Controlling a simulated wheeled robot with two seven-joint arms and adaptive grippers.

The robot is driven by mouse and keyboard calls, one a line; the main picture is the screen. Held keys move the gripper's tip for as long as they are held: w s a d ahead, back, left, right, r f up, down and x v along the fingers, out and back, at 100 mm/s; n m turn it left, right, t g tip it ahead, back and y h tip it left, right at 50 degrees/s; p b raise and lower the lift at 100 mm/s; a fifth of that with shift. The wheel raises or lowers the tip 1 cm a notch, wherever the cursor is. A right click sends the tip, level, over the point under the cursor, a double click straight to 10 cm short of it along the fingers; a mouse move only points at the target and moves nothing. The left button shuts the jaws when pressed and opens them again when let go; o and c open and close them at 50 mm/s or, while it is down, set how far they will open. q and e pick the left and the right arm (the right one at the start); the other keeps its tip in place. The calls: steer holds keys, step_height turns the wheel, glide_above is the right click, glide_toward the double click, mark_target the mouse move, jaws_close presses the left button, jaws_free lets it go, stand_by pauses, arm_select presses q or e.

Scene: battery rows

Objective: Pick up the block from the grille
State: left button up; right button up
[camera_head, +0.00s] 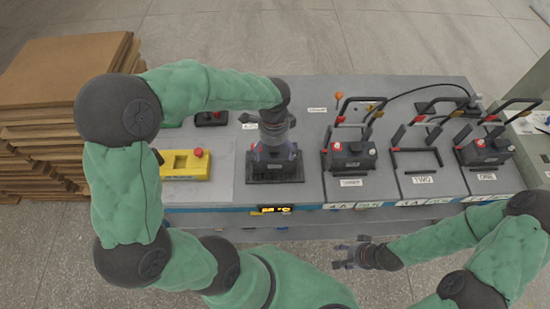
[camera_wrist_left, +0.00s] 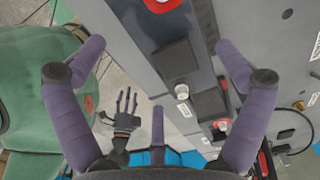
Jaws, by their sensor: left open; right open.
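My left gripper (camera_head: 275,148) points down over the black grille (camera_head: 290,180) near the middle of the table in the head view. Its purple fingers are open. The block stands at the grille but is largely hidden by this gripper in the head view. In the left wrist view a dark grey block (camera_wrist_left: 178,60), with a red and a pale terminal, lies between the spread fingers. I cannot tell whether they touch it. My right gripper (camera_head: 352,256) is open and empty, in front of the table. It also shows in the left wrist view (camera_wrist_left: 124,122).
A yellow box (camera_head: 184,165) with a red button stands left of the grille. Black batteries (camera_head: 350,156) (camera_head: 484,150) with upright handles stand to the right, with an empty black frame (camera_head: 415,162) between them. Brown boards (camera_head: 65,70) are stacked at the left.

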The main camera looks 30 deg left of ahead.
mark_target(275, 154)
arm_select(q)
steer(key=shift+w+f+b, duration=0.2)
steer(key=shift+f+b, duration=1)
steer(key=shift+f, duration=1.9)
steer(key=c, duration=1.1)
steer(key=shift+w+r, duration=0.1)
steer(key=shift+r, duration=0.05)
steer(key=c, duration=0.3)
steer(key=shift+r, duration=0.1)
